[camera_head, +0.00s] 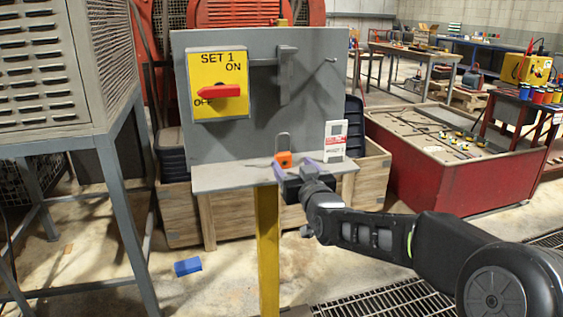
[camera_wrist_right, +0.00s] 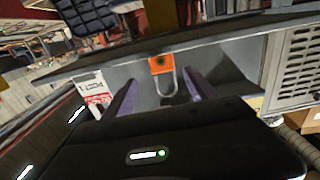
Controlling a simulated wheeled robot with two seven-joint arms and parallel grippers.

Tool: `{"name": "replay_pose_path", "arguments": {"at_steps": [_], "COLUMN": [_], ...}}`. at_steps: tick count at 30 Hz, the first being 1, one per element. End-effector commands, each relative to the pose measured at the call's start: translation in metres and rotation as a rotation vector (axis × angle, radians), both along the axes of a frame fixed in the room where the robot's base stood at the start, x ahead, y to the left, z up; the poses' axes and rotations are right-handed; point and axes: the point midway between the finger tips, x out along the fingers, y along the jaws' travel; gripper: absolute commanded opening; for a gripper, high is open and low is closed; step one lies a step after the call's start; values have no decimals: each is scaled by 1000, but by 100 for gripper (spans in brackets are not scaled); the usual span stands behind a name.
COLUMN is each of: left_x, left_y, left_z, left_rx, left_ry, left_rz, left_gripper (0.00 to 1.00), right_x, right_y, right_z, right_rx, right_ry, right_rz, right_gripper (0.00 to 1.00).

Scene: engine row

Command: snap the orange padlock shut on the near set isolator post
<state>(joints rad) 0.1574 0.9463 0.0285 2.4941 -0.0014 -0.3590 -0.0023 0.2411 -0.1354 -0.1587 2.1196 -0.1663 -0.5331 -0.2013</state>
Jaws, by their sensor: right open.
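The orange padlock (camera_head: 284,159) stands on the small grey shelf (camera_head: 225,178) of the isolator post, its grey shackle pointing up. In the right wrist view the padlock (camera_wrist_right: 162,65) shows between and beyond the finger tips, with its shackle toward the gripper. My right gripper (camera_head: 295,169) is open at the shelf's front edge, its purple fingers around or just short of the padlock; contact cannot be told. The yellow SET 1 isolator (camera_head: 219,72) has a red handle (camera_head: 222,91) lying horizontal, its left end near OFF. My left gripper is not in view.
A white and red tag (camera_head: 335,141) leans on the panel (camera_head: 270,110) right of the padlock. A bracket (camera_head: 288,75) and a peg (camera_head: 328,66) stick out above. A louvred cabinet (camera_head: 45,70) stands left. A blue block (camera_head: 188,266) lies on the floor.

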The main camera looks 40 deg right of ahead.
Motion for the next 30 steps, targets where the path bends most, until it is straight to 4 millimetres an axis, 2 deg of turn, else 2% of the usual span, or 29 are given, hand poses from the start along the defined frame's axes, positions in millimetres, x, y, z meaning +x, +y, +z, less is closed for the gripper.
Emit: {"name": "replay_pose_path", "arguments": {"at_steps": [8, 16, 26, 30], "left_x": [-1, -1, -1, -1], "left_y": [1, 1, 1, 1], "left_z": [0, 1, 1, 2], "left_rx": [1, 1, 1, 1], "left_ry": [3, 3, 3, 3], "left_rz": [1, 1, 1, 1], "left_gripper": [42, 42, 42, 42], "right_x": [1, 24, 26, 38], "right_y": [0, -7, -8, -10], "right_z": [1, 0, 0, 0], "right_rx": [0, 1, 1, 1], "right_ry": [-1, 1, 1, 2], "right_rz": [1, 1, 1, 2], "right_gripper": [65, 65, 65, 65]}}
